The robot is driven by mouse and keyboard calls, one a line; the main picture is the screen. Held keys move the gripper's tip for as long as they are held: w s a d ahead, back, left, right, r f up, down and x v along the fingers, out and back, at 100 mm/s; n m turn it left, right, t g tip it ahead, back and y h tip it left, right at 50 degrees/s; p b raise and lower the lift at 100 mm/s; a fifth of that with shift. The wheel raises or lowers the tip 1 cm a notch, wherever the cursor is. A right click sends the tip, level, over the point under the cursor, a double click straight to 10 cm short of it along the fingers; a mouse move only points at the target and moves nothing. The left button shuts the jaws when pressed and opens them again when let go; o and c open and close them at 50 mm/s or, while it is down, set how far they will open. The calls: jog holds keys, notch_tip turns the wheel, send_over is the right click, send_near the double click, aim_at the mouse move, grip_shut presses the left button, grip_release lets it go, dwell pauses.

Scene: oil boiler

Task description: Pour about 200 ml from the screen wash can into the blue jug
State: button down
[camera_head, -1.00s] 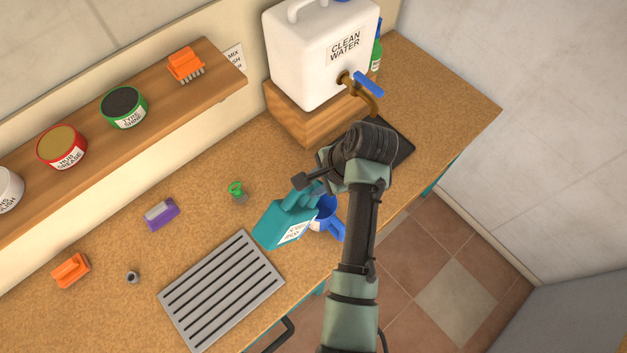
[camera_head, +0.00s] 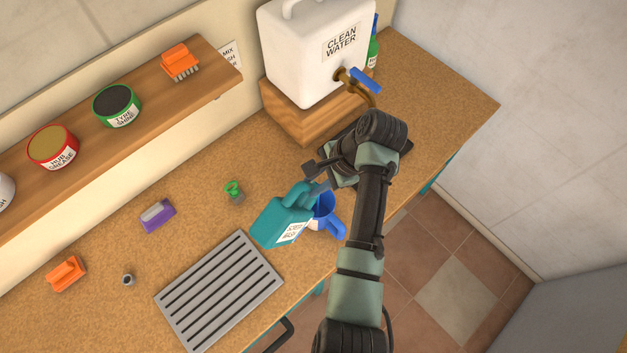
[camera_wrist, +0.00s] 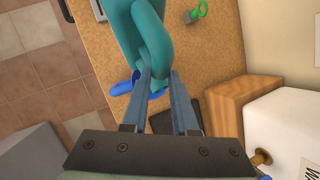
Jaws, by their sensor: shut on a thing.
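The teal screen wash can (camera_head: 279,222) is tilted in the head view, its handle end toward my gripper and its label facing the front. My gripper (camera_head: 317,188) is shut on the can's handle; in the wrist view the fingers (camera_wrist: 160,80) close on the teal handle (camera_wrist: 157,62). The blue jug (camera_head: 328,224) stands on the counter just right of the can, its handle toward the front. The can partly covers the jug in the wrist view (camera_wrist: 122,88). I cannot see any liquid or the can's mouth clearly.
A slotted grey drain grid (camera_head: 219,291) lies left of the can. A small green-topped item (camera_head: 234,191) and a purple-and-white block (camera_head: 157,215) lie behind. The white water tank (camera_head: 315,55) stands on a wooden block at the back.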

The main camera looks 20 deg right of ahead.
jog(key=shift+f, duration=0.1)
jog(key=shift+w+d+f+y+b, duration=0.15)
jog(key=shift+d+f+y+b, duration=0.1)
jog(key=shift+f+y+b, duration=0.2)
jog(key=shift+w+d+f+g+y+b, duration=0.2)
jog(key=shift+d+f+g+y+b, duration=0.25)
jog(key=shift+y+b, duration=0.5)
dwell(6.5)
